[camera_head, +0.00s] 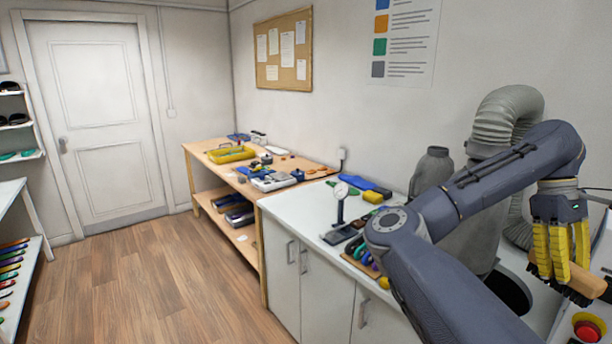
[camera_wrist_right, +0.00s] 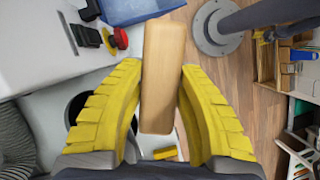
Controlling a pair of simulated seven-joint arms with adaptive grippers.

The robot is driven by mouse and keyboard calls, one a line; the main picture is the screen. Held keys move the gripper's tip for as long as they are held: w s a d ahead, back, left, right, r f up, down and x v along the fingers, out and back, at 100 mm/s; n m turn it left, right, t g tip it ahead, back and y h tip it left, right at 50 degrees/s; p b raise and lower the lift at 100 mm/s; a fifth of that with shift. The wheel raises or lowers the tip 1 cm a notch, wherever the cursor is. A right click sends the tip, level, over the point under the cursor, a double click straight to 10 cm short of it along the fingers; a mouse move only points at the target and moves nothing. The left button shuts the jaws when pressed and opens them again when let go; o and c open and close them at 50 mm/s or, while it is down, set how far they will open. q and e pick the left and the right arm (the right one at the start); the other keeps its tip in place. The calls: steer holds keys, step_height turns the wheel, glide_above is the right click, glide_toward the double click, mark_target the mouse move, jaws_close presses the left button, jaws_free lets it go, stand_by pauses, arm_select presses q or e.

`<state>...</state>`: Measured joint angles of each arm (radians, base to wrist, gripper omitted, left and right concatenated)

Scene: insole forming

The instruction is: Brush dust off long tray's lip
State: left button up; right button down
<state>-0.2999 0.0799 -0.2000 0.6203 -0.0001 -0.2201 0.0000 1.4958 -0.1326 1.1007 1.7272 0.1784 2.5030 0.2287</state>
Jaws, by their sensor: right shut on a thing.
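My right gripper (camera_head: 562,255) has yellow fingers and is shut on a wooden brush (camera_head: 580,280) at the right edge of the head view. In the right wrist view the brush (camera_wrist_right: 165,75) is a long plain wooden block between the two yellow fingers of the gripper (camera_wrist_right: 160,88). The brush is held above the right part of the white bench. I cannot make out the long tray or any dust for certain. My left gripper is not in view.
A red button (camera_head: 588,330) sits at lower right, near a dark round opening (camera_head: 514,294) in the bench. A thick grey duct (camera_head: 510,105) rises behind my arm. A dial gauge (camera_head: 341,192) stands on the white bench. A wooden bench (camera_head: 200,150) farther back holds a yellow tray (camera_head: 230,154).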

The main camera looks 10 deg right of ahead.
steer(key=s+a+r+m+t+y, duration=0.1)
steer(key=s+a+r+m+y, duration=0.15)
steer(key=s+m, duration=0.4)
steer(key=s+a+r+m+y, duration=0.15)
steer(key=s+r+m, duration=0.25)
steer(key=s, duration=0.6)
steer(key=shift+s+d+f+n+g+h, duration=0.3)
steer(key=shift+s+d+f+n+h, duration=0.35)
steer(key=shift+s+d+f+n, duration=2.55)
steer(key=shift+w+d+f+n+g+h, duration=0.45)
steer(key=shift+f+n, duration=1.4)
steer(key=shift+f, duration=3.5)
steer(key=shift+s+d+f+n+g+h, duration=0.15)
steer(key=shift+s+d+f+n+h, duration=1)
steer(key=shift+f+n, duration=2.25)
steer(key=shift+d+f+m+y, duration=0.25)
steer(key=shift+f+m, duration=0.2)
steer(key=shift+f, duration=0.45)
steer(key=shift+d+f+m+y, duration=0.15)
steer(key=shift+f+m, duration=0.3)
steer(key=shift+f, duration=0.45)
steer(key=shift+s+d, duration=0.1)
steer(key=shift+s, duration=0.05)
